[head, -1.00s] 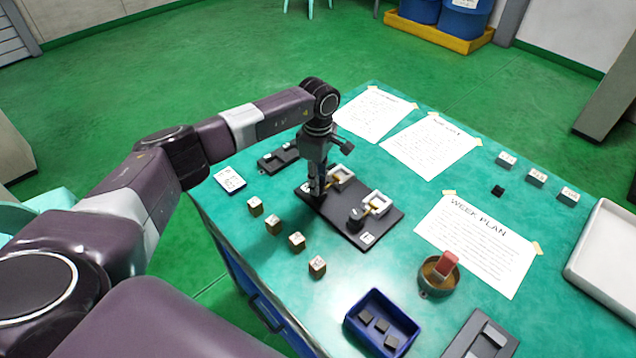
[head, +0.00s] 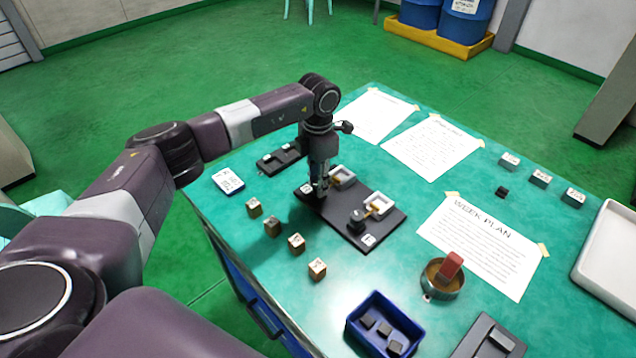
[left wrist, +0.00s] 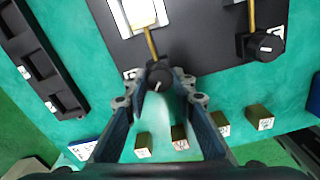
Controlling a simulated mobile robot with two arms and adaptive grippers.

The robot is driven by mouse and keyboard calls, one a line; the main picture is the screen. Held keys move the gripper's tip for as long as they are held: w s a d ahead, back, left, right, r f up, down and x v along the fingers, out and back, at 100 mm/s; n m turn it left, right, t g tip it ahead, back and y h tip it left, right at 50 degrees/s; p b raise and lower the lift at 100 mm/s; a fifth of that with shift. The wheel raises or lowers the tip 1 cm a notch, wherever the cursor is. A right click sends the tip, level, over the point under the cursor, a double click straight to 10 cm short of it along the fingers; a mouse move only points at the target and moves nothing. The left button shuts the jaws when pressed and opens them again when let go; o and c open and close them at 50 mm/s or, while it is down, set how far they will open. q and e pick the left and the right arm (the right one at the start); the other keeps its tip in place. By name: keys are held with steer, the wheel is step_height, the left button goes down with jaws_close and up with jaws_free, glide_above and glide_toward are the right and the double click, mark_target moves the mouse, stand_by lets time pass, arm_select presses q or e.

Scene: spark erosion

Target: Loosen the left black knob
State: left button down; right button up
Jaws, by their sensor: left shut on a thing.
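The black plate (head: 383,217) on the table carries two black knobs, each with a brass-coloured rod leading to a white square frame. The left black knob (left wrist: 158,77) has a white pointer line and sits between my left gripper's fingertips in the left wrist view. My left gripper (head: 318,193) points down over the plate's left end and is shut on this knob. In the head view the gripper mostly hides the knob. The other black knob (head: 356,221) stands free to the right; it also shows in the left wrist view (left wrist: 263,46). My right gripper is not in view.
Several small labelled blocks (head: 272,228) stand in a row in front of the plate. A dark slotted holder (head: 281,160) lies behind left, near a white card (head: 228,180). A blue bin (head: 350,322) and a round bowl (head: 431,291) stand front right. Paper sheets lie behind.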

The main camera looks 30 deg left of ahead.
arm_select(q)
steer(key=n, duration=0.4)
steer(key=shift+n, duration=2.1)
steer(key=c, duration=1.6)
jaws_free()
steer(key=shift+r, duration=0.3)
step_height(320, 180, up, 12)
steer(key=shift+f, duration=0.25)
steer(key=shift+f, duration=0.1)
